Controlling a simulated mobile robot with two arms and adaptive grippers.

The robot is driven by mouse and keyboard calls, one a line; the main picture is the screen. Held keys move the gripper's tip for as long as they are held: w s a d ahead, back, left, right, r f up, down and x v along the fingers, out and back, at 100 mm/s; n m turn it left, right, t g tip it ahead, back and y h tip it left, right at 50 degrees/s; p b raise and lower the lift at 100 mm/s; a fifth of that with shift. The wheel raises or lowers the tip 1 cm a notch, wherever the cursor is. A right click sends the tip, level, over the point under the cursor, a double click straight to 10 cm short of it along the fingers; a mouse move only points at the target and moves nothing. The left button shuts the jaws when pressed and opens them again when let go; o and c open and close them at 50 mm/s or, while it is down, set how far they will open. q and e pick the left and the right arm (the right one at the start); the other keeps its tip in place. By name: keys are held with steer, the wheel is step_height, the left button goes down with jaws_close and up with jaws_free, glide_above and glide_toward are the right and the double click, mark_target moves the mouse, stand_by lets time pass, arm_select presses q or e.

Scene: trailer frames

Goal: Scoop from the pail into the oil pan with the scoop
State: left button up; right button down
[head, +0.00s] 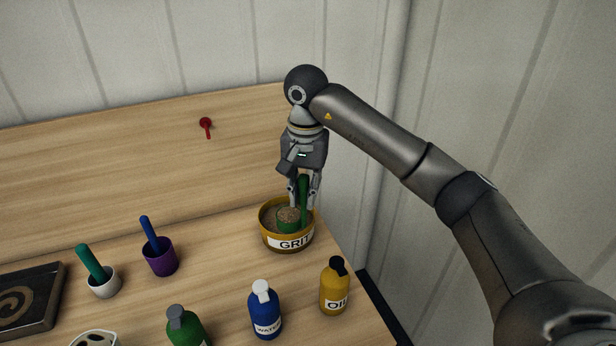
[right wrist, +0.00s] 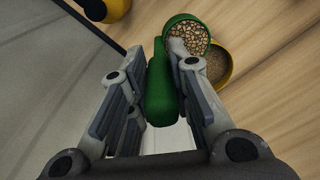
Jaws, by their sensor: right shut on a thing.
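My right gripper (head: 305,200) is shut on the upright green handle of the scoop (head: 303,187). The scoop's round cup holds brown grit and appears inside the rim of the yellow pail (head: 290,243), labelled GRIT. I cannot tell whether the cup touches the grit below. In the right wrist view the fingers (right wrist: 160,85) lie on both sides of the green scoop (right wrist: 163,95), and its filled cup covers part of the pail (right wrist: 229,72). No thing is clearly marked as the oil pan; a dark square item with a spiral (head: 50,290) lies at far left. My left gripper is not in view.
A yellow OIL bottle (head: 334,290), a blue WATER bottle (head: 265,312) and a green bottle (head: 187,328) stand in front. A purple cup (head: 160,262) and a white cup (head: 103,287) hold handled tools. A red hook (head: 206,125) is on the back board.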

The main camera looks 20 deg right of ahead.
arm_select(q)
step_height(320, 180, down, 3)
steer(key=b, duration=0.3)
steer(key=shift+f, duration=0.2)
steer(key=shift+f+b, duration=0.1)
steer(key=shift+b, duration=0.2)
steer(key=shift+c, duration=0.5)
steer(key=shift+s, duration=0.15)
arm_select(e)
steer(key=s+a+f+n, duration=0.2)
steer(key=s+f, duration=0.3)
steer(key=s, duration=0.4)
steer(key=s+a+f+n, duration=0.1)
steer(key=s+f+n, duration=0.4)
steer(key=s, duration=0.5)
steer(key=shift+a+f, duration=0.35)
steer(key=shift+f, duration=0.25)
